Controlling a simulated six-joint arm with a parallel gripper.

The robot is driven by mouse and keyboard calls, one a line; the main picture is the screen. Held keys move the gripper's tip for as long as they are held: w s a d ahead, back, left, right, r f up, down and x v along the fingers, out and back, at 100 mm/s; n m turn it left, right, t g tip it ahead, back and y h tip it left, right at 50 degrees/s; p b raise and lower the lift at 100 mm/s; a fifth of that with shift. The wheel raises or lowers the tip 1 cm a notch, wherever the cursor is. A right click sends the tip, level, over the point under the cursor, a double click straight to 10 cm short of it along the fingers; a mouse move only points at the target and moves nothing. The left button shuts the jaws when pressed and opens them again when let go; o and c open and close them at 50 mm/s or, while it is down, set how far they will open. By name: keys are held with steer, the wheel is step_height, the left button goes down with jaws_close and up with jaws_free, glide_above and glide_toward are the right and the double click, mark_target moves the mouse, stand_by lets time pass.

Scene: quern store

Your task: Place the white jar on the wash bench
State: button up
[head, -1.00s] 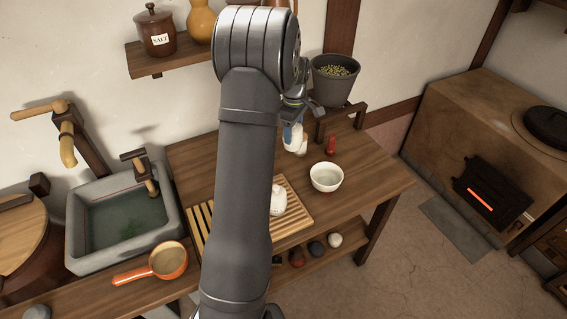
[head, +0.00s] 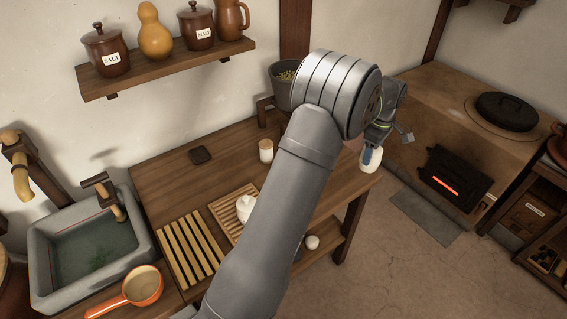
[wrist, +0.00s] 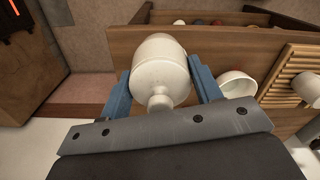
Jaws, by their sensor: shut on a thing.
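My gripper (head: 373,142) is shut on the white jar (head: 371,158), its arm reaching to the right. In the wrist view the jar (wrist: 160,68) is held between the two blue fingers (wrist: 160,88), with its narrow neck and knob toward the camera. The wooden bench (head: 175,185) beside the sink is probably the wash bench. The jar shows near the bench's right end; its height above the top cannot be told. My arm hides part of the bench top in the head view.
The bench holds a cream lidded jar (head: 266,150), a white pot (head: 247,210) on a slatted board and a dark coaster (head: 200,155). The wrist view shows a white bowl (wrist: 237,84). A grey plant pot (head: 284,88) stands behind. The sink (head: 45,245) is left, the stove (head: 425,115) right.

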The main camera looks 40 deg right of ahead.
steer(key=shift+w+d+f, duration=0.1)
steer(key=shift+w+f, duration=2.65)
steer(key=shift+w, duration=0.2)
steer(key=shift+w+f, duration=2.75)
steer(key=shift+w, duration=0.15)
steer(key=shift+f, duration=0.15)
steer(key=o, duration=1.2)
steer(key=shift+o, duration=0.2)
step_height(320, 180, up, 12)
